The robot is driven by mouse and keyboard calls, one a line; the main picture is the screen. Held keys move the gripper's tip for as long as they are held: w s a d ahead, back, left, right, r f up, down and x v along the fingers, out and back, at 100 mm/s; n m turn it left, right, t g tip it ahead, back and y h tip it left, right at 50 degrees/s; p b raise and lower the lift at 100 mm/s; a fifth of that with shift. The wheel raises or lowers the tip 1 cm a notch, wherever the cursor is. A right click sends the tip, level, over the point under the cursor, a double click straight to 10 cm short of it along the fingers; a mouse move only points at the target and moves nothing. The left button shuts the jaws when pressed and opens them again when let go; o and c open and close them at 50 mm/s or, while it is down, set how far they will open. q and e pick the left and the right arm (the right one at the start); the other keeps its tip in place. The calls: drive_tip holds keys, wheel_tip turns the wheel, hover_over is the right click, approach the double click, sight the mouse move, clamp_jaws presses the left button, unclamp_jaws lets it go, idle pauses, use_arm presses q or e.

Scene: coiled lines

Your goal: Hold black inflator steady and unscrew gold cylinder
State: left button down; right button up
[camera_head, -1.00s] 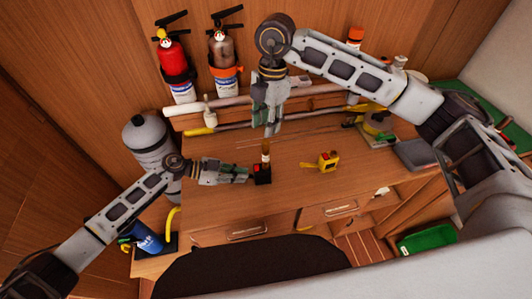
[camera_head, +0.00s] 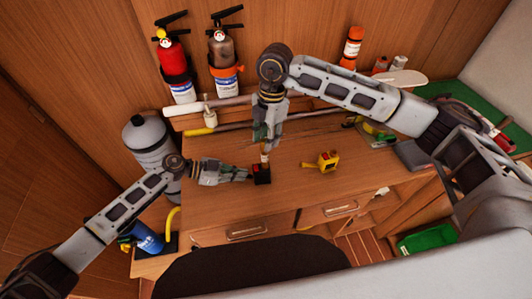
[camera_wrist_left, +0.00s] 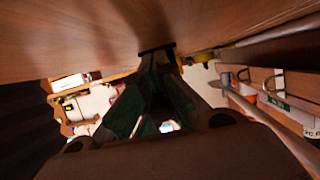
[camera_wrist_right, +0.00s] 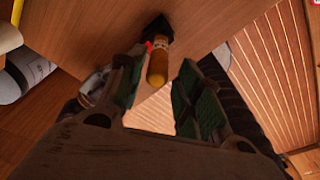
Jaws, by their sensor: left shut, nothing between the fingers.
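The black inflator (camera_head: 261,174), with red on it, stands upright on the desk. The gold cylinder (camera_head: 265,153) stands on top of it; in the right wrist view the gold cylinder (camera_wrist_right: 158,65) is clear, with the black inflator (camera_wrist_right: 160,27) at its far end. My left gripper (camera_head: 248,175) is shut at the inflator's left side with nothing in its fingers; its tips also show in the left wrist view (camera_wrist_left: 157,55). My right gripper (camera_head: 266,142) points down from above. It is open, with the cylinder between its fingers and a visible gap to the right finger.
A grey tank (camera_head: 150,145) stands left of the desk. Two extinguishers, red (camera_head: 173,62) and grey-brown (camera_head: 224,60), hang on the back wall. The desk front is mostly clear.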

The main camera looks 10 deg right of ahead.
sight(265, 155)
drive_tip(key=shift+f, duration=1.45)
clamp_jaws()
